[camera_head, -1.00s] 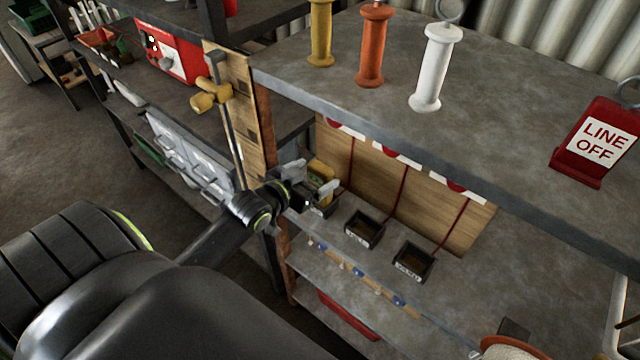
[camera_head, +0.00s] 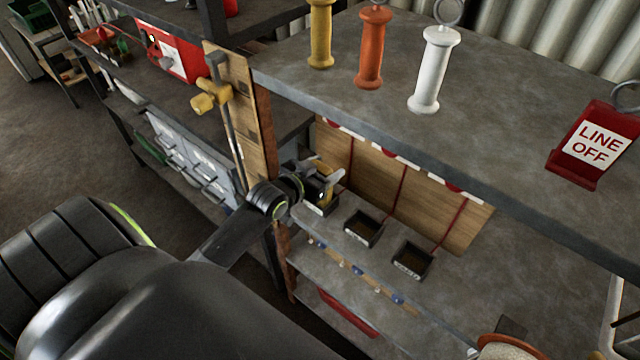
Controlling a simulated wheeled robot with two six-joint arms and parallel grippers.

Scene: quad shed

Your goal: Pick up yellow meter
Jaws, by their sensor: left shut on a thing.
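The yellow meter (camera_head: 325,196) is at the left end of the middle shelf, under the top shelf, just above or in a small dark tray (camera_head: 318,210). My left gripper (camera_head: 328,177) reaches in from the left and is shut on the meter. The fingers and wrist hide much of the meter, and I cannot tell whether it is clear of the tray. My right gripper is not in view.
Two more dark trays (camera_head: 362,228) (camera_head: 411,261) stand to the right on the same shelf. The top shelf (camera_head: 480,130) overhangs the gripper. It carries yellow, orange (camera_head: 371,48) and white (camera_head: 434,70) spools and a red LINE OFF tag (camera_head: 592,146).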

